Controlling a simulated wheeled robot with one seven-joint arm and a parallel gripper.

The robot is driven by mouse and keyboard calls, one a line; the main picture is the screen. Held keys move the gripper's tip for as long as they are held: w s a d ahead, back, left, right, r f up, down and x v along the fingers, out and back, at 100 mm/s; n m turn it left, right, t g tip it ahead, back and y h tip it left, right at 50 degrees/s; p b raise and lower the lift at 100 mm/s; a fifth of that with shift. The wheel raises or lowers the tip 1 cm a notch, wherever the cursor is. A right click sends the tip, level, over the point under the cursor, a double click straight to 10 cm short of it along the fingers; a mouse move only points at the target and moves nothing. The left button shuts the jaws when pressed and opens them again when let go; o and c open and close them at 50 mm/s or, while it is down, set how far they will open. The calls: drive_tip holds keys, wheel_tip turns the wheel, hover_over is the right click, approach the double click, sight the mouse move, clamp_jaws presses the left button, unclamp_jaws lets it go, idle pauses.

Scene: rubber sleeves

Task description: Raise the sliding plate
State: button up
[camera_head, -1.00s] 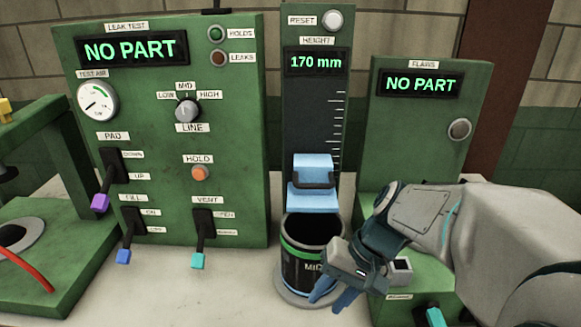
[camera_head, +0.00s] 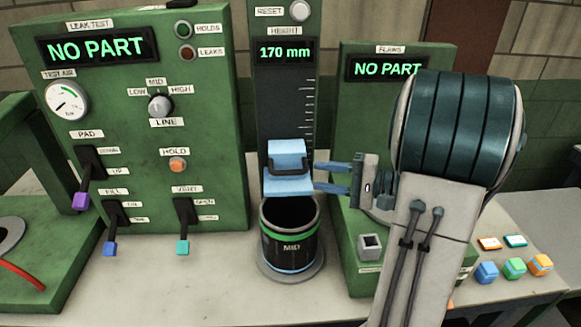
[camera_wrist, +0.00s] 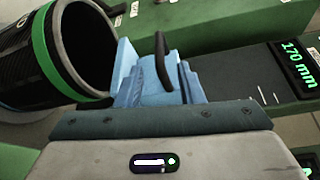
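The sliding plate (camera_head: 287,185) is a light blue bracket with a dark handle (camera_head: 288,171) on its front. It sits low on the height column, just above the black sleeve marked MID (camera_head: 291,249). The display (camera_head: 286,52) reads 170 mm. My gripper (camera_head: 318,177) is just right of the plate, its two blue fingers pointing left and spread apart with nothing between them. In the wrist view the plate (camera_wrist: 125,62) and its dark handle (camera_wrist: 163,62) lie straight ahead of the fingers. I cannot tell whether the fingertips touch the plate.
The leak tester (camera_head: 135,150) with levers and knobs stands left. The flaws station (camera_head: 362,130) stands behind my gripper at right, its display reading NO PART. A RESET button (camera_head: 300,11) tops the column.

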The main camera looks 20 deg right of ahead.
sight(298, 173)
drive_tip(key=p+x, duration=0.2)
drive_tip(key=x, duration=0.6)
drive_tip(key=shift+w+a, duration=0.15)
drive_tip(key=shift+r, duration=0.1)
clamp_jaws()
